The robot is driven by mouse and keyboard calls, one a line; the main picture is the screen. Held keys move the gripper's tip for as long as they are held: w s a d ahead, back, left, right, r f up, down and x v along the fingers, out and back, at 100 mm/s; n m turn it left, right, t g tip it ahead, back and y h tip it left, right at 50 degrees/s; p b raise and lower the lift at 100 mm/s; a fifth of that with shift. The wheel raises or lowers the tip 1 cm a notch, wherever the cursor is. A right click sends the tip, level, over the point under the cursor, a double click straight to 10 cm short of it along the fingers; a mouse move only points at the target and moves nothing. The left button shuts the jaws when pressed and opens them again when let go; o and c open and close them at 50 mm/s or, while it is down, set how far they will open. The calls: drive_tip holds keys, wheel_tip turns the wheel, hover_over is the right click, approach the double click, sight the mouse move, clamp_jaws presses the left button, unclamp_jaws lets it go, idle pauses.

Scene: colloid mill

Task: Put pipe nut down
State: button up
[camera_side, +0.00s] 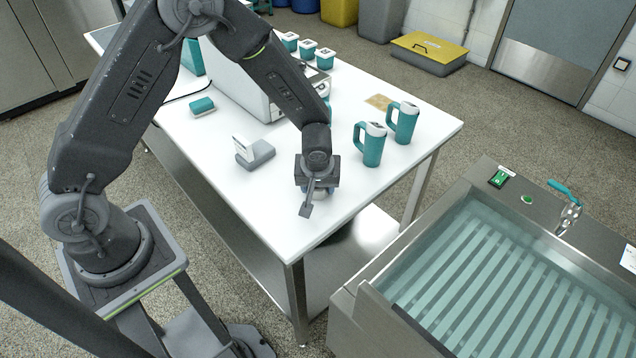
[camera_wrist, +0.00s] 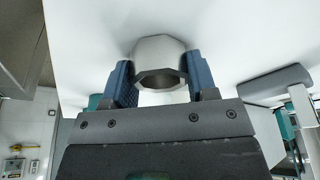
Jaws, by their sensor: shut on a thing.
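The pipe nut (camera_wrist: 160,52) is a light grey, many-sided ring with a dark opening. In the wrist view it sits between the two blue fingers of my gripper (camera_wrist: 160,78), which is shut on it. In the side view my gripper (camera_side: 316,193) points down at the near part of the white table (camera_side: 300,232), close to its front corner. The nut is mostly hidden there behind the gripper. I cannot tell whether the nut touches the tabletop.
Two teal mugs (camera_side: 370,145) (camera_side: 403,122) stand right of my gripper. A grey block-like device (camera_side: 255,153) lies to its left, with a small teal item (camera_side: 202,106) farther back. A water-filled steel basin (camera_side: 500,275) stands beyond the table's right edge. The table's front corner is bare.

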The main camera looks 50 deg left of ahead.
drive_tip(key=shift+f, duration=0.15)
drive_tip(key=o, duration=1)
drive_tip(key=s+r+m, duration=0.1)
drive_tip(key=s+r, duration=0.3)
drive_tip(key=r, duration=0.4)
drive_tip(key=s+r+m+t+h, duration=0.1)
drive_tip(key=s+r+m, duration=0.15)
drive_tip(key=r, duration=0.55)
drive_tip(key=s+r, duration=0.4)
drive_tip(key=r, duration=0.4)
drive_tip(key=shift+s+a+r+m+t+h, duration=0.3)
drive_tip(key=shift+s+r+m, duration=0.6)
drive_tip(key=shift+s, duration=0.95)
drive_tip(key=shift+s+a+r+m+t+h, duration=0.15)
drive_tip(key=shift+s+r+m+t, duration=0.3)
drive_tip(key=shift+s+r+m, duration=1)
drive_tip(key=shift+s+a+r+m+t+h, duration=0.1)
drive_tip(key=shift+s+r+m+t+h, duration=0.25)
drive_tip(key=shift+s, duration=1.95)
